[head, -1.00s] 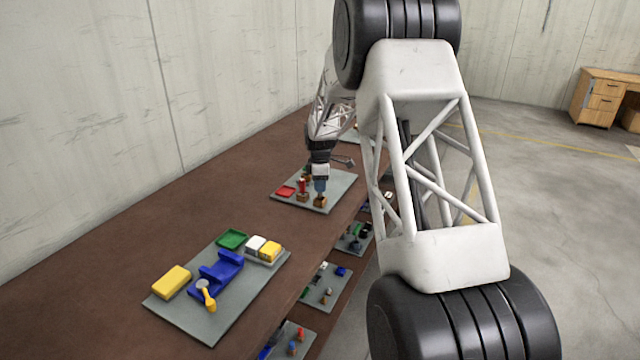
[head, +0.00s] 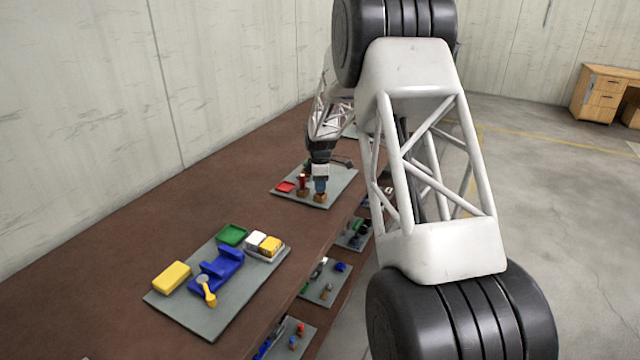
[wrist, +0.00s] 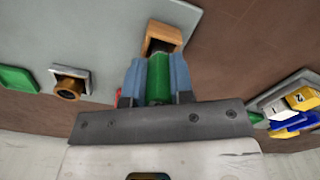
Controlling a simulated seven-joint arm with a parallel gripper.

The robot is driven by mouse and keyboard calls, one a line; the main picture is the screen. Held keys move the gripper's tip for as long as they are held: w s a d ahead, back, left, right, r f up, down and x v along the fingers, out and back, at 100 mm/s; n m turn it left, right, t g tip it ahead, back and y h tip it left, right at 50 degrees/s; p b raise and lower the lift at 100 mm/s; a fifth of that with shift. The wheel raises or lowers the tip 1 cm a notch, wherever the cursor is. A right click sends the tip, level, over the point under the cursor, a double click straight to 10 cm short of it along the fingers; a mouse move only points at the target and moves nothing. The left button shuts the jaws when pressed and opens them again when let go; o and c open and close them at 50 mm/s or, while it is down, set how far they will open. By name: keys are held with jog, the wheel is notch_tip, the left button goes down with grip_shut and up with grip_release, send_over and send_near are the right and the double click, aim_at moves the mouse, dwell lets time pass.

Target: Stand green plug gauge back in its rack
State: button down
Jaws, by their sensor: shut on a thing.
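The green plug gauge (wrist: 158,78) is held between the blue fingers of my gripper (wrist: 158,85) in the wrist view. Its far end is at the opening of a wooden block rack (wrist: 166,34); I cannot tell how deep it goes. In the head view my gripper (head: 320,185) is directly above that block (head: 320,198), on the far grey board, and hides the gauge.
A red tray (head: 286,187) lies on the same board. In the wrist view, another wooden block (wrist: 70,84) and a green tray (wrist: 18,80) lie to the left. A nearer board (head: 210,322) holds a blue cradle (head: 217,270), yellow box (head: 172,277) and green tray (head: 232,234).

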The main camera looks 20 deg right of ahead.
jog(key=shift+f, duration=0.4)
jog(key=c, duration=0.9)
grip_release()
jog(key=shift+r, duration=3.85)
jog(key=shift+r, duration=0.1)
